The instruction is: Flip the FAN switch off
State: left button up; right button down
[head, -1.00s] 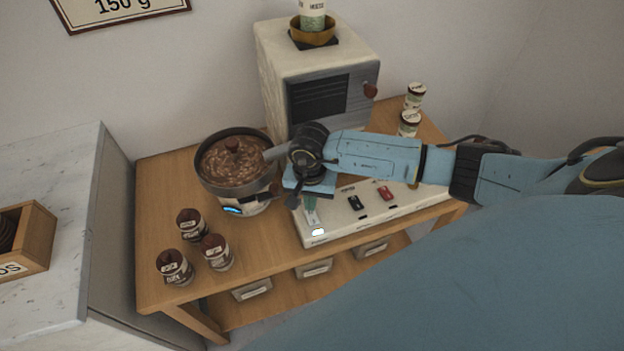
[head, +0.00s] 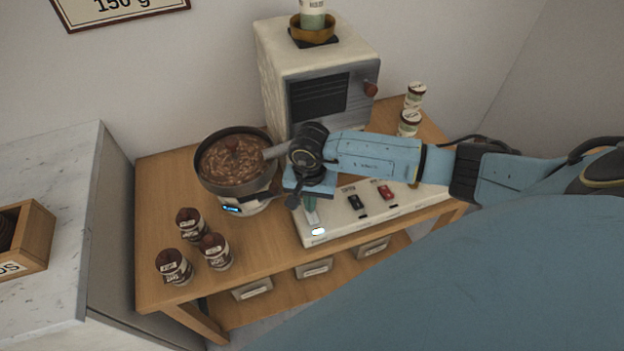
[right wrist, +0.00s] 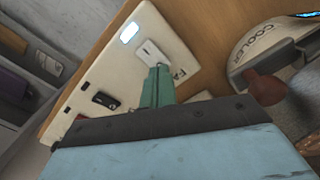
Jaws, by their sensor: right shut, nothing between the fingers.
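The FAN switch is a white rocker (head: 313,218) at the left end of the pale switch panel (head: 338,230). It also shows in the right wrist view (right wrist: 151,52), beside a partly hidden label starting "FA". A white lamp (head: 318,231) next to it is lit. My right gripper (head: 310,204) is shut and empty, with its green fingertips at the label-side end of the switch. In the right wrist view the fingertips (right wrist: 157,84) overlap that end; I cannot tell whether they touch it. My left gripper is not in view.
A black switch (head: 355,202) and a red switch (head: 386,192) sit farther right on the panel. The round cooler (head: 222,185) with brown beans stands left of my gripper. Several dark jars (head: 174,267) stand front left. The roaster box (head: 275,82) stands behind.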

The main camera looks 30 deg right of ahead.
jog(key=shift+f+b, duration=0.7)
jog(key=shift+f, duration=0.05)
dwell(0.3)
jog(key=shift+r+p, duration=2.35)
jog(key=shift+r, duration=1.25)
jog(key=shift+a+f, duration=0.1)
